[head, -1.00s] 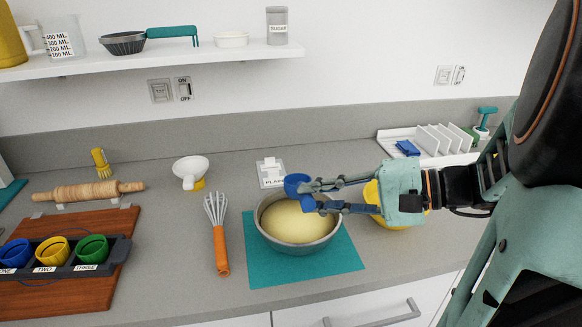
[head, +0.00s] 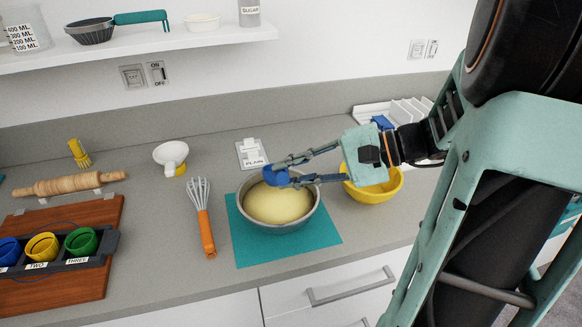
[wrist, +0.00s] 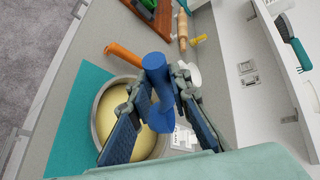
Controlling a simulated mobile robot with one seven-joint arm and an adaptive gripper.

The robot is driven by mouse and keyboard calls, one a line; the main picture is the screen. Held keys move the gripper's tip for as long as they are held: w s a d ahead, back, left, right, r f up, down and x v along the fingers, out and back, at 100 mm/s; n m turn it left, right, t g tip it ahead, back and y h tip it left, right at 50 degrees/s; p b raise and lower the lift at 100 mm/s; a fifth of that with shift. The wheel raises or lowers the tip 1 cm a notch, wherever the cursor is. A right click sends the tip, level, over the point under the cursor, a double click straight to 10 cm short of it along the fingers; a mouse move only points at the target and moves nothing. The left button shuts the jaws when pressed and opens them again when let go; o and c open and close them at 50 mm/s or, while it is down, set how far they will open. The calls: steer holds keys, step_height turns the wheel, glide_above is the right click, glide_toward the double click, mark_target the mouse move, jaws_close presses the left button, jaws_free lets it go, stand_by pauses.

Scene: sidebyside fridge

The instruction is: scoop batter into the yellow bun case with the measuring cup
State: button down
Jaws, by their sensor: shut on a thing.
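My gripper (head: 284,174) is shut on the blue measuring cup (head: 274,175), at the back part of the metal bowl (head: 240,222). The wrist view shows the cup (wrist: 155,66) between my fingers (wrist: 158,92), its handle toward the palm. Pale yellow batter (head: 278,204) fills much of the bowl. I cannot tell whether the cup touches the batter or holds any. The yellow bun case (head: 42,247) sits in the middle slot of a dark holder (head: 62,267), marked TWO, between a blue case (head: 9,252) and a green case (head: 82,241).
The bowl stands on a teal mat (head: 322,238). A whisk (head: 204,217) lies left of it, and a yellow bowl (head: 372,190) stands right. The holder rests on a wooden board (head: 95,284). A rolling pin (head: 70,184) and a white funnel-like piece (head: 171,155) lie behind.

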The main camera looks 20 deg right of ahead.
steer(key=shift+w+a+r+m+g+p, duration=0.1)
steer(key=shift+w+r+m+g+p, duration=0.25)
steer(key=shift+p, duration=0.6)
steer(key=shift+w+r+m+g+p, duration=0.15)
steer(key=shift+w+g+p, duration=0.2)
steer(key=shift+p, duration=0.6)
steer(key=shift+t, duration=0.3)
step_height(320, 180, down, 5)
steer(key=b, duration=0.5)
steer(key=shift+s, duration=0.15)
steer(key=shift+s+f+n+t+b, duration=0.4)
steer(key=shift+s+f+n+b, duration=0.3)
steer(key=shift+b, duration=1.55)
steer(key=shift+s+f+b, duration=0.15)
steer(key=shift+f+b, duration=0.2)
steer(key=shift+b, duration=0.25)
steer(key=shift+s+f+n+t+y+b, duration=0.4)
steer(key=shift+s+f+n+t+b, duration=0.4)
steer(key=shift+b, duration=1.85)
steer(key=shift+w+r+m+p, duration=0.15)
steer(key=shift+r+m+p, duration=0.2)
steer(key=shift+p, duration=0.35)
